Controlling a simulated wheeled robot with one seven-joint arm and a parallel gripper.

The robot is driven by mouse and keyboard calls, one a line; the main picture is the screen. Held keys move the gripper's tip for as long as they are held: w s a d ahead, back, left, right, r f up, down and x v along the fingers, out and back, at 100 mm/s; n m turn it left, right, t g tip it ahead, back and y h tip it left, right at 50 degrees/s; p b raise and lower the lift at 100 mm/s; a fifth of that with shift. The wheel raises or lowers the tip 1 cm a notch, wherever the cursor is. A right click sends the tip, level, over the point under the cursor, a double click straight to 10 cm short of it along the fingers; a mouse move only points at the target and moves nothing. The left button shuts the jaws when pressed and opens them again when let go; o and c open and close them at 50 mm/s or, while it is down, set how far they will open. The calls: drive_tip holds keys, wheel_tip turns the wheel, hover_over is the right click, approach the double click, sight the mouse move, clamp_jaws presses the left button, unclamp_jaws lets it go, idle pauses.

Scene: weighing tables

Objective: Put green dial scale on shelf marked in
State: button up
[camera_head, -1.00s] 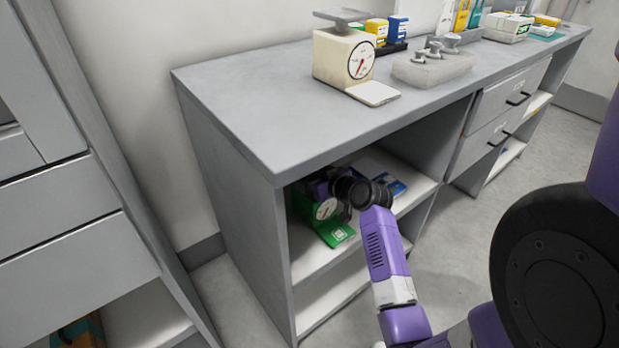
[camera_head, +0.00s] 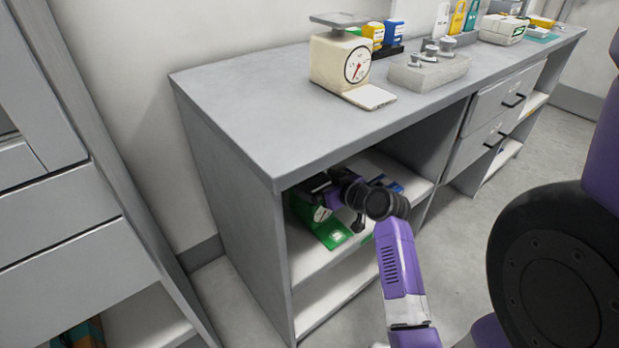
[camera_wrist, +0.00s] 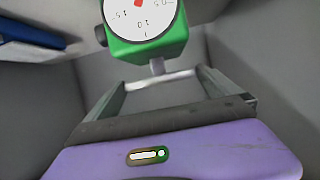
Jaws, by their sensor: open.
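The green dial scale (camera_head: 334,236) stands on the upper shelf (camera_head: 308,258) inside the grey table, near its left wall. My wrist hides part of its body and dial in the head view. In the wrist view the green scale (camera_wrist: 148,45) appears upside down at the top, with its white dial, a short post and a thin pale pan. My gripper (camera_wrist: 163,78) is open, with one finger on each side of the pan. I cannot tell whether the fingers touch it. No "in" marking is readable.
A blue item (camera_head: 388,184) lies on the same shelf to the right; a blue thing (camera_wrist: 30,35) also shows in the wrist view. A cream dial scale (camera_head: 338,62) and a grey weight block (camera_head: 428,72) stand on the tabletop. The tabletop (camera_head: 250,105) overhangs my arm.

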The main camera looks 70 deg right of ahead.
drive_tip(key=v, duration=0.6)
drive_tip(key=shift+s+p, duration=0.2)
drive_tip(key=shift+p, duration=0.2)
drive_tip(key=shift+a+r, duration=0.1)
drive_tip(key=shift+a, duration=0.05)
